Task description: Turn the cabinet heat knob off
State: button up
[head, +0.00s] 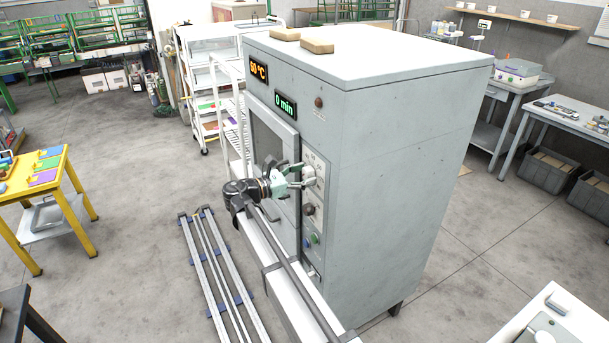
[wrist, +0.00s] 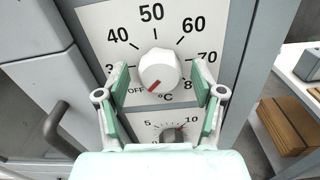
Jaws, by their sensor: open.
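The heat knob (wrist: 158,68) is round and white with a red pointer, on a white °C dial plate (wrist: 105,18) in the wrist view. Its red mark points to the lower left, toward the word OFF. My gripper (wrist: 160,84) is open, with one green-padded finger on each side of the knob. Gaps show between the pads and the knob, and nothing is held. In the head view my gripper (head: 300,172) is at the front panel of the grey cabinet (head: 400,130), and it hides the knob there. The orange display (head: 258,69) reads 60 °C.
A dark timer knob (wrist: 174,135) sits just below the heat knob. The green display (head: 285,104) reads 0 min. A cabinet door handle (wrist: 58,125) is left of my gripper. Lower on the panel are a black knob (head: 309,210) and coloured buttons (head: 312,239).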

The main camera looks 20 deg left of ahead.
jog(key=v, duration=1.1)
jog(key=shift+s+a, duration=0.2)
jog(key=shift+s, duration=0.15)
jog(key=s+d+f+m+g+y, duration=0.1)
jog(key=d+f+m+g+y, duration=0.2)
jog(key=f, duration=0.7)
jog(key=s+d+f+m+g+y, duration=0.15)
jog(key=d+f+m, duration=0.25)
jog(key=f, duration=0.6)
jog(key=s+d+f+m+g+y+b, duration=0.1)
jog(key=s+d+f+m+g, duration=0.2)
jog(key=d+f, duration=0.7)
jog(key=s+d+f+m+g+y+b, duration=0.1)
jog(key=s+d+f+m+g+b, duration=0.2)
jog(key=d+f, duration=0.7)
jog(key=s+d+f+m+g+y, duration=0.2)
jog(key=s+d+f+m+g, duration=0.35)
jog(key=s+d+f, duration=0.8)
jog(key=s+d+f+m+g+y+b, duration=0.1)
jog(key=s+d+f+m, duration=0.1)
jog(key=s, duration=0.5)
jog(key=s+d+f+m+g+y+b, duration=0.1)
jog(key=s+d+f+m+g+b, duration=0.1)
jog(key=s+d, duration=0.4)
jog(key=s+d+f+m+g+y+b, duration=0.1)
jog(key=s+d+f+m, duration=0.3)
jog(key=s, duration=0.5)
jog(key=shift+d+f, duration=0.45)
jog(key=shift+d, duration=0.1)
